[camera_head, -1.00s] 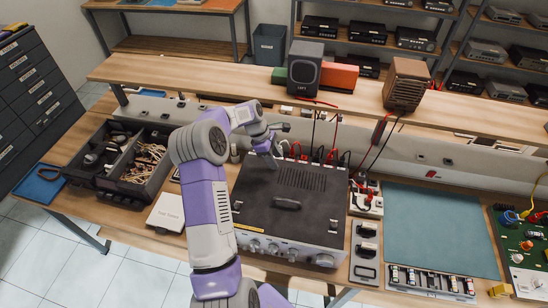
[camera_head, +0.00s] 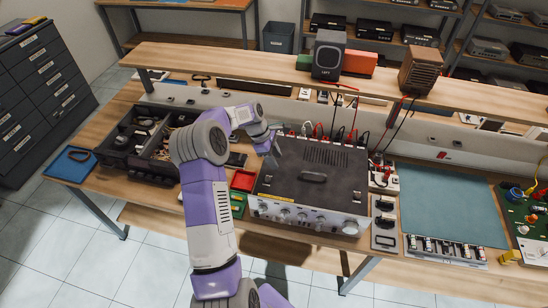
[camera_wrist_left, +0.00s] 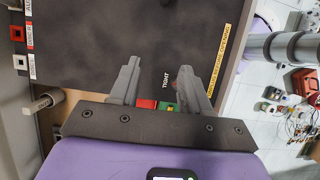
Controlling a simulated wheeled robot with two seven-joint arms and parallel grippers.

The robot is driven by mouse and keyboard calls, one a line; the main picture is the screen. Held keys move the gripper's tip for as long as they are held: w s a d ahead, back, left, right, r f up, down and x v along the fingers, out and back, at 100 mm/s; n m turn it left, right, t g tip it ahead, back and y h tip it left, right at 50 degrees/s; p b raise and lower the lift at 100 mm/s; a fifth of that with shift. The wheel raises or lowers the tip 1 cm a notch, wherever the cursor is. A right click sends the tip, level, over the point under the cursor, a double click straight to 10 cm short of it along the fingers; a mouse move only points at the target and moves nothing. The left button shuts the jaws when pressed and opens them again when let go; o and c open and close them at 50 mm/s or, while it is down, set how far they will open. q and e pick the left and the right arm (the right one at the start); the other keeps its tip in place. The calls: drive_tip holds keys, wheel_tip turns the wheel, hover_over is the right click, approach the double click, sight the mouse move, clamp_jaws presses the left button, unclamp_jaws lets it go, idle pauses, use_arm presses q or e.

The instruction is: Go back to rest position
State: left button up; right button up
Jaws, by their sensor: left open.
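My left gripper (camera_head: 270,146) is at the end of the purple and white arm, by the back left corner of a black hifi amplifier (camera_head: 322,163) on the bench. In the left wrist view its two grey fingers (camera_wrist_left: 158,85) are spread apart with nothing held between them. The amplifier's dark top (camera_wrist_left: 125,35) lies beyond the fingers. Whether the fingertips touch it I cannot tell. Several cables run up behind the amplifier. My right gripper is in neither view.
A black parts tray (camera_head: 135,150) and a red bin (camera_head: 243,180) lie left of the amplifier. A power strip (camera_head: 383,178), a teal mat (camera_head: 445,205) and a green circuit board (camera_head: 525,215) lie right. A raised shelf (camera_head: 230,65) behind carries a speaker (camera_head: 327,55).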

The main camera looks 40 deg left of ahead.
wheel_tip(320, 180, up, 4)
drive_tip(key=p, duration=0.3)
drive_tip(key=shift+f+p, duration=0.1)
drive_tip(key=shift+p, duration=0.2)
idle(0.6)
